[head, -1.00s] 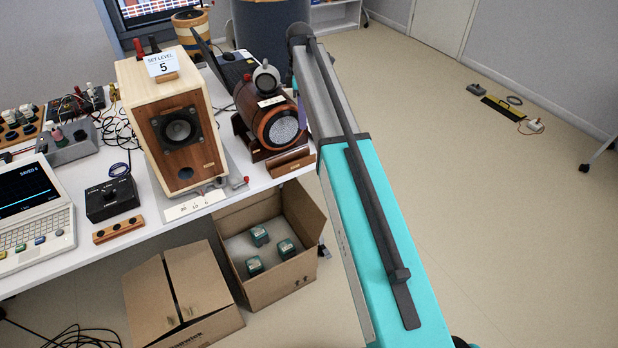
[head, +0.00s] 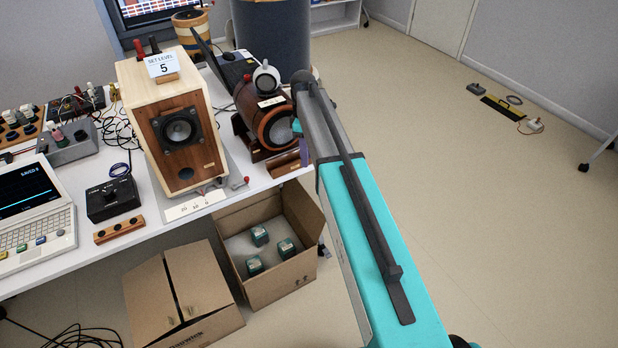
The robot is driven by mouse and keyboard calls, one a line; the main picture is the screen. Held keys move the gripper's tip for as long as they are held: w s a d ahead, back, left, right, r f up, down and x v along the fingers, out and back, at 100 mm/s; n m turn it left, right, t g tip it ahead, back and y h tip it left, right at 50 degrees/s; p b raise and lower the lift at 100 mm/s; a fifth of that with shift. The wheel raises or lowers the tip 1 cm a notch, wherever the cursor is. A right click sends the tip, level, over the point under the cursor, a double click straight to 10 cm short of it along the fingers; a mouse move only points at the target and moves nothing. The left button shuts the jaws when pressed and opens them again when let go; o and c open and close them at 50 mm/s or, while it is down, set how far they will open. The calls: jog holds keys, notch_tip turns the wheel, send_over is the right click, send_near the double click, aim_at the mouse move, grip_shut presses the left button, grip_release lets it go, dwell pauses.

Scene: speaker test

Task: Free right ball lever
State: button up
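A small lever with a red ball end (head: 246,181) lies at the lower right of the wooden box speaker (head: 182,135), near the table edge. I cannot tell whether it is the right ball lever. A reddish-brown barrel-shaped device (head: 258,118) stands right of the speaker, with a pale round knob (head: 265,78) on top. My teal and grey arm reaches up from the bottom right, and its far end covers the right part of the barrel's front. A small teal patch there seems to be mine. My gripper's fingers are hidden, so no grip shows.
A card reading SET LEVEL 5 (head: 163,65) stands on the speaker. A black knob box (head: 112,199) and a laptop-like instrument (head: 35,215) are at left. An open carton (head: 270,285) with teal cubes sits below the table. The floor at right is mostly clear.

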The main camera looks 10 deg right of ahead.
jog(key=s+f+m, duration=0.1)
jog(key=s+f, duration=0.3)
jog(key=f, duration=0.3)
jog(key=shift+s+m+g, duration=0.15)
jog(key=shift+m+g, duration=0.15)
jog(key=shift+m, duration=0.1)
jog(key=s+f+m+g, duration=0.2)
jog(key=s+f+m, duration=0.3)
jog(key=s+f, duration=1.35)
jog(key=s+f+m, duration=0.3)
jog(key=s+f, duration=0.2)
jog(key=s, duration=0.7)
jog(key=s+f+m+g, duration=0.1)
jog(key=s+f+m, duration=0.2)
jog(key=s, duration=0.9)
jog(key=shift+x, duration=1.05)
jog(key=shift+w, duration=0.15)
